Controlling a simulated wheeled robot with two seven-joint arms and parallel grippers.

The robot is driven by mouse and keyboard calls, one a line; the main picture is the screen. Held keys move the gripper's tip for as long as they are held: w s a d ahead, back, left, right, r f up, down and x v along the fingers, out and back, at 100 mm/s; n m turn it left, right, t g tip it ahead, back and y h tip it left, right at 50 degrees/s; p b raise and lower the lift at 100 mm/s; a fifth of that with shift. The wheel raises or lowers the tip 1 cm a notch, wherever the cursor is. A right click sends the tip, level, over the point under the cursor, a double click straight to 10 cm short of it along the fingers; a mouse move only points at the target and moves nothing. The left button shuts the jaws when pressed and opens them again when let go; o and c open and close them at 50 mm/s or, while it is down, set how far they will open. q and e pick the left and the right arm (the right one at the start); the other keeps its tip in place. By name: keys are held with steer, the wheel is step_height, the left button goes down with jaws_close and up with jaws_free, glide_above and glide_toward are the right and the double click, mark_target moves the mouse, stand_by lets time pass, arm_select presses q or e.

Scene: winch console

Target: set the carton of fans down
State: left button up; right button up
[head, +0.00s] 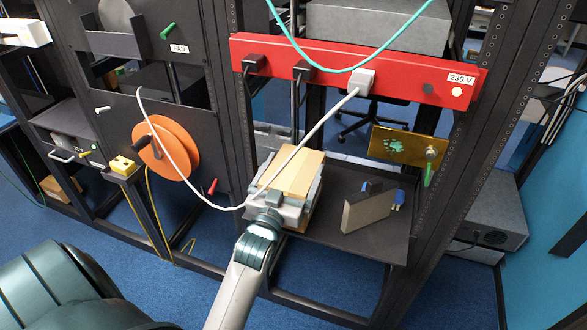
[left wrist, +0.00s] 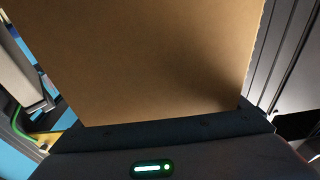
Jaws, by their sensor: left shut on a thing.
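The carton of fans (head: 297,172) is a tan cardboard box with a paler tape strip. It is at the left end of a dark shelf tray (head: 365,227) in the rack. My left gripper (head: 283,195) is shut on the carton, with a finger along each side. In the left wrist view the carton (left wrist: 150,60) fills most of the picture, close against the gripper body. Whether its underside touches the tray is hidden. My right gripper is not in view.
A grey block (head: 367,211) with blue parts sits on the tray's right. A red power strip (head: 355,70) crosses above. A white cable (head: 305,137) from it passes over the carton's front. An orange reel (head: 170,150) is at left.

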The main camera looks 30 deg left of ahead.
arm_select(q)
steer(key=shift+f, duration=0.45)
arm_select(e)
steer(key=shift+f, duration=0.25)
arm_select(q)
steer(key=o, duration=1.8)
steer(key=shift+c, duration=0.2)
steer(key=shift+f, duration=0.1)
steer(key=shift+s, duration=0.25)
steer(key=p+v, duration=0.1)
steer(key=v, duration=1.6)
steer(key=shift+d, duration=0.15)
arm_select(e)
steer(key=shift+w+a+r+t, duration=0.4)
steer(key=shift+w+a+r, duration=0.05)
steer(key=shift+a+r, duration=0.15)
